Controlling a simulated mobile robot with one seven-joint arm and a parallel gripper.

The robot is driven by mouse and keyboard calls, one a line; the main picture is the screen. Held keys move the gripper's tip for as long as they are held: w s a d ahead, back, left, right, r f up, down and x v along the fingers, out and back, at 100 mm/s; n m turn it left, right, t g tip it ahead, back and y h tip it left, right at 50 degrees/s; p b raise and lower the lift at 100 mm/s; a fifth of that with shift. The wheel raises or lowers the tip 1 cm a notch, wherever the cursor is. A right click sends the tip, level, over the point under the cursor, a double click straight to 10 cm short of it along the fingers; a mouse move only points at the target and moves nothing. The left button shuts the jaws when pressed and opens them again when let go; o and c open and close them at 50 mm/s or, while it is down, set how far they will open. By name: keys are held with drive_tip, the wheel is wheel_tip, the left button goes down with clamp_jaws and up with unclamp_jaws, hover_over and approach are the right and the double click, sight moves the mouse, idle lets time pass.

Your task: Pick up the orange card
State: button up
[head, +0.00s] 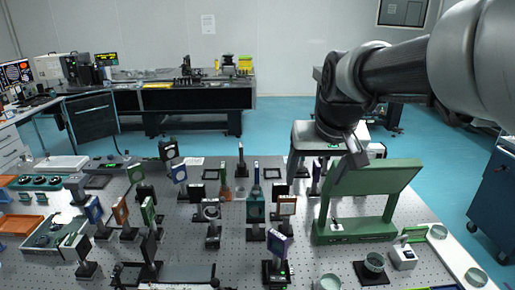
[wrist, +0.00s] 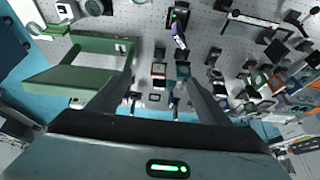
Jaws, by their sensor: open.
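The orange card (head: 120,210) appears to be the small upright orange plate on a dark post mount, on the left part of the perforated optical table (head: 215,262) in the head view. It stands beside a green card (head: 148,211) and a blue card (head: 94,210). In the wrist view an orange plate, likely the same card (wrist: 276,84), shows at the right. My gripper (head: 308,192) is over the right half of the table, well to the right of the card. Its two fingers are spread apart in the wrist view (wrist: 160,82), with nothing held between them.
A green stand with a slanted panel (head: 370,180) rises close beside my gripper at the right. Several post-mounted optics crowd the table's middle. An orange tray (head: 18,224) lies at the left edge. Blue floor (head: 290,115) lies open behind the table.

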drive_tip(key=b, duration=0.4)
approach(287, 204)
drive_tip(key=shift+g, duration=0.3)
drive_tip(key=w+f, duration=0.2)
drive_tip(key=f, duration=0.1)
drive_tip(key=w+f, duration=0.1)
drive_tip(key=f, duration=0.1)
drive_tip(key=shift+w+d+f, duration=0.2)
drive_tip(key=shift+w+d, duration=0.15)
drive_tip(key=shift+d, duration=0.05)
drive_tip(key=x, duration=0.4)
drive_tip(key=shift+w+a+f, duration=0.15)
drive_tip(key=shift+a+f, duration=0.15)
drive_tip(key=shift+a, duration=0.05)
drive_tip(key=shift+w+f, duration=0.25)
drive_tip(key=shift+f, duration=0.2)
drive_tip(key=shift+r, duration=0.1)
clamp_jaws()
